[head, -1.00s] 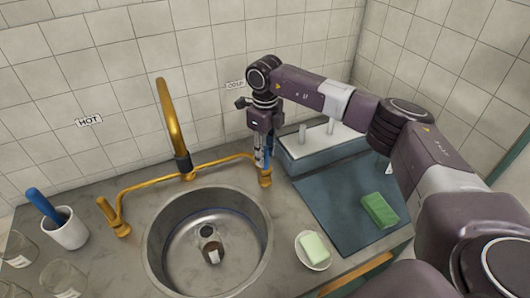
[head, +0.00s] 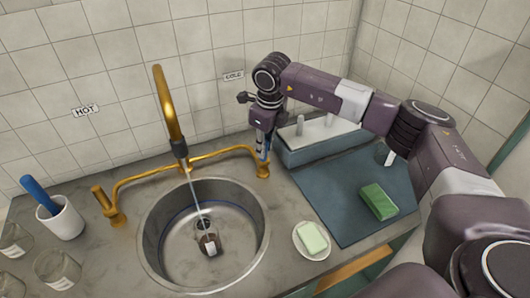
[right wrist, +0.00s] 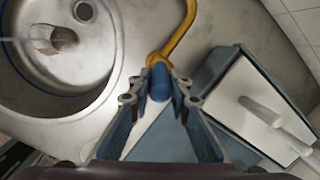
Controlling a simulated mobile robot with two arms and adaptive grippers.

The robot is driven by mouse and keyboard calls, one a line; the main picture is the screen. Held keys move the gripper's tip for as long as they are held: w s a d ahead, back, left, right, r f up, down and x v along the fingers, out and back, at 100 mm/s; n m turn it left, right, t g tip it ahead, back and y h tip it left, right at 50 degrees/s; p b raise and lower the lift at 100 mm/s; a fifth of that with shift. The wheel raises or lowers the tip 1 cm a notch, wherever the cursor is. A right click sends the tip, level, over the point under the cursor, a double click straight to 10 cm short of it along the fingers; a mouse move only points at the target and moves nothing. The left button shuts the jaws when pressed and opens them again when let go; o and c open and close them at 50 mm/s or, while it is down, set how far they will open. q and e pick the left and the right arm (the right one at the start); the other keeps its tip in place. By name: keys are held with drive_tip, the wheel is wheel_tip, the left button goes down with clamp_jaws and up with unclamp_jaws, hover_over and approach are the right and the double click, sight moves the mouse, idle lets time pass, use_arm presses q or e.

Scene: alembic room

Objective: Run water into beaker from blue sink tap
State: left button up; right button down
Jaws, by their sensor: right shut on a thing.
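The gold tap (head: 168,108) arches over the round metal sink (head: 252,205). A thin stream of water (head: 194,190) falls from its spout toward a small beaker (head: 210,244) by the drain. The beaker shows in the right wrist view (right wrist: 62,38), where the stream reaches it from the left. How full it is cannot be told. My right gripper (head: 263,158) is at the tap's right end, below the COLD label. In the right wrist view my right gripper (right wrist: 160,88) is shut on the blue handle (right wrist: 159,80). My left gripper is not in view.
Left of the sink are the HOT-side handle (head: 103,200), a white cup (head: 62,220) with a blue-handled tool and several glass beakers (head: 57,268). Right are soap on a dish (head: 311,238), a green sponge (head: 378,201) on a blue-grey mat (head: 338,218), and a pegged rack (head: 318,135).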

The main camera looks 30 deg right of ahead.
drive_tip(key=shift+s, duration=0.1)
idle(0.3)
drive_tip(key=c, duration=1.8)
unclamp_jaws()
drive_tip(key=shift+r, duration=0.15)
wheel_tip(320, 180, up, 12)
drive_tip(key=s, duration=0.2)
drive_tip(key=shift+s+f, duration=0.2)
drive_tip(key=shift+s, duration=0.05)
drive_tip(key=shift+a, duration=0.1)
